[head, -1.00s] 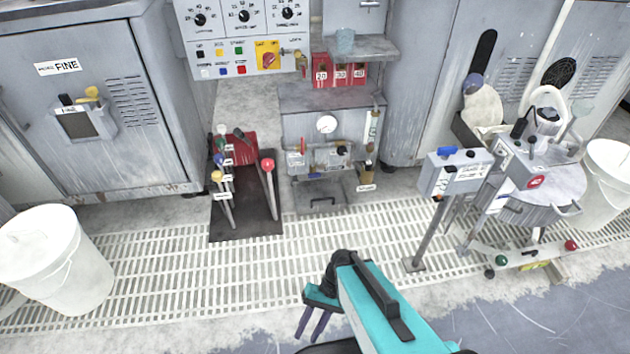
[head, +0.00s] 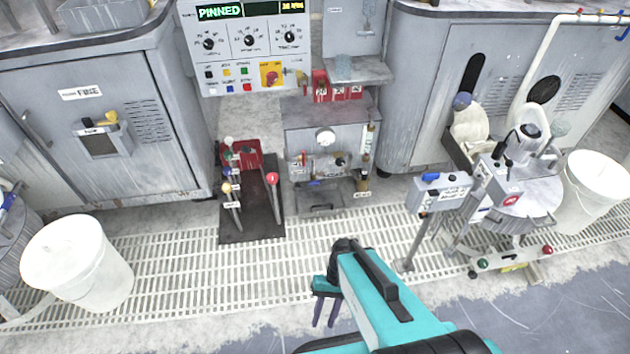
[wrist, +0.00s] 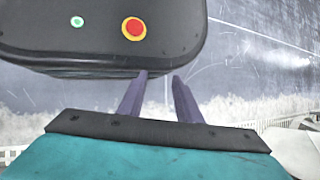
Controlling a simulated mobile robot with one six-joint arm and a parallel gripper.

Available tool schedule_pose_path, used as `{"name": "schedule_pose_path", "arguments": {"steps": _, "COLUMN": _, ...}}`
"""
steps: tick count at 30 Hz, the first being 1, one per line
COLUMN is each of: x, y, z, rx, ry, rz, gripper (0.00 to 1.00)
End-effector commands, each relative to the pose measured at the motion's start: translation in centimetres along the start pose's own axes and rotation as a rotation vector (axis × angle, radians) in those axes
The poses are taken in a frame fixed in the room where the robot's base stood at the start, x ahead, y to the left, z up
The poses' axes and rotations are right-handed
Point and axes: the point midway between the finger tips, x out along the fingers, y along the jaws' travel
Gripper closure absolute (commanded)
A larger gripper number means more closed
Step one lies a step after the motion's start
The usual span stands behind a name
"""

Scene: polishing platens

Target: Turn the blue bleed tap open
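Several small blue parts show, and their labels are too small to read, so I cannot tell for sure which is the bleed tap. One blue handle (head: 318,182) lies level low on the grey gauge cabinet (head: 300,140), below its round white gauge (head: 325,138). Another blue part (head: 430,177) sits on top of a box on a post at the right. My gripper (head: 324,324) hangs over the floor in front, well short of both. Its two purple fingers are apart with nothing between them, as the wrist view also shows (wrist: 160,75).
A lever stand (head: 250,225) with coloured knobs stands left of the gauge cabinet. White buckets stand at left (head: 75,265) and right (head: 600,190). A low bar with coloured knobs (head: 510,257) is at the right.

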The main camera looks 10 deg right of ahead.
Motion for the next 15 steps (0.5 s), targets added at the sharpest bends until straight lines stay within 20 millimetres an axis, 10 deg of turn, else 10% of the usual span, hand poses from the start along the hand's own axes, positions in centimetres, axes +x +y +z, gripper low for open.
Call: {"name": "schedule_pose_path", "arguments": {"steps": 15, "x": -7.1, "y": 0.5, "z": 4.8, "rx": 0.012, "ry": 0.019, "rz": 0.109, "gripper": 0.69}}
